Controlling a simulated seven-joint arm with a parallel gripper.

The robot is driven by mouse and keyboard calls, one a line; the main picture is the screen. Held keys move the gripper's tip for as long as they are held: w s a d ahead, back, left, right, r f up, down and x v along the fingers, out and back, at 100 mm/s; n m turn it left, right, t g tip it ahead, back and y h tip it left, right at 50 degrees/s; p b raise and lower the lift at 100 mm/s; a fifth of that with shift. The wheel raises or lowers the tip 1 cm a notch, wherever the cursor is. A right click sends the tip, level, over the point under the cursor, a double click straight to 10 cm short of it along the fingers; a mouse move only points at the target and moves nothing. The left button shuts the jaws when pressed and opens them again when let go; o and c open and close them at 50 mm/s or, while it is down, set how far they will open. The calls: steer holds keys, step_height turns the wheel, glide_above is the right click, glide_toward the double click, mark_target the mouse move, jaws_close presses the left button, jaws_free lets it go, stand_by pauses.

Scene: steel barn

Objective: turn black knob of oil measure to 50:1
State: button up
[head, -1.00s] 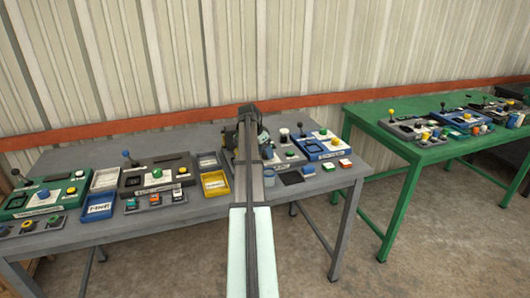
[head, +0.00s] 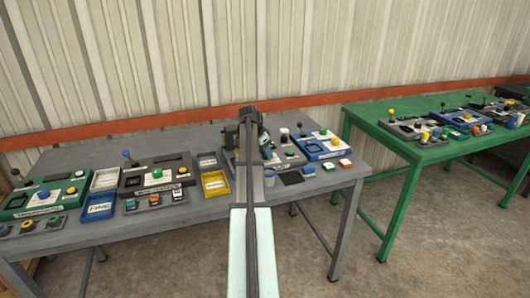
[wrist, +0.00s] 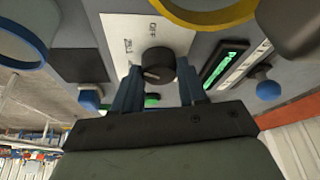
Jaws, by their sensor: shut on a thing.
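The black knob (wrist: 158,64) of the oil measure shows in the wrist view, standing on a white label plate (wrist: 115,30) on a grey panel. Small print stands around the knob; I read "OFF" on one side, and the other marks are too small to read surely. A pale pointer line shows on the knob's face, toward its lower left. My gripper (wrist: 160,78) has its two dark blue fingers on either side of the knob, shut on it. In the head view, my arm hides the knob and most of its panel.
In the wrist view, a yellow ring (wrist: 205,22), a blue-rimmed round part (wrist: 42,52) and a blue knob (wrist: 268,89) stand close by. In the head view, the grey table (head: 200,235) carries several panels and trays. A green table (head: 440,150) stands at right.

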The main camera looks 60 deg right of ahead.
steer(key=shift+n, duration=0.3)
steer(key=shift+c, duration=0.2)
steer(key=n+t, duration=0.1)
steer(key=n, duration=0.3)
steer(key=shift+s+a+t+h, duration=0.1)
steer(key=shift+s+t+h, duration=0.05)
steer(key=shift+t+h, duration=0.2)
steer(key=n+t, duration=0.2)
steer(key=n, duration=0.3)
steer(key=shift+s+n, duration=0.15)
steer(key=shift+n, duration=0.25)
steer(key=n, duration=0.1)
steer(key=n+t+y, duration=0.1)
steer(key=n, duration=0.1)
steer(key=n+t+y, duration=0.1)
steer(key=n, duration=0.1)
steer(key=shift+d, duration=0.25)
steer(key=shift+s+n+t+y, duration=0.1)
steer(key=shift+n+t+y, duration=0.4)
steer(key=shift+n, duration=1.7)
steer(key=o, duration=1.1)
steer(key=shift+c, duration=0.2)
